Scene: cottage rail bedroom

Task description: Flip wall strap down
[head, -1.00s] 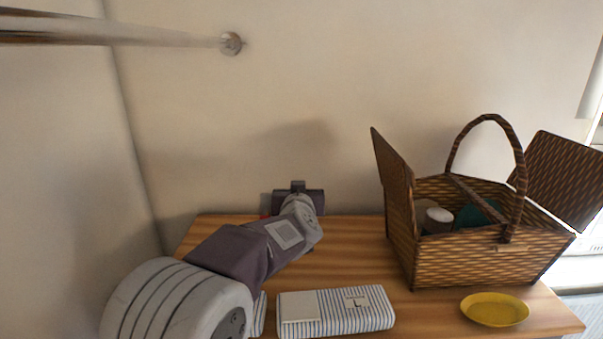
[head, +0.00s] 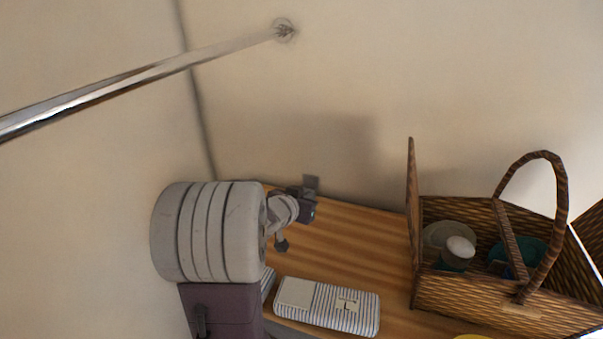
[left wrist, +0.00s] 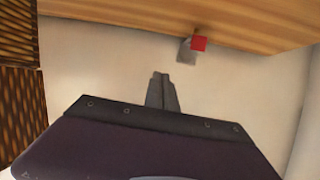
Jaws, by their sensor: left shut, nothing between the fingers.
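In the left wrist view, a small red piece (left wrist: 199,43) with a grey tab (left wrist: 186,52) sits at the pale wall, by the wooden table edge. It looks like the wall strap, but I cannot tell its exact shape or which way it is turned. My left gripper (left wrist: 162,77) is shut and empty, its fingers apart from the red piece. In the head view, my left gripper (head: 311,184) is near the wall at the table's back left. The strap is not distinguishable there; my arm may hide it. My right gripper is not in view.
A wooden table (head: 345,240) stands against the wall (head: 330,90). A striped case (head: 328,305) lies near its front. An open wicker basket (head: 460,295) with cups stands on the right. A metal rail (head: 150,75) crosses the upper left. The table between case and basket is clear.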

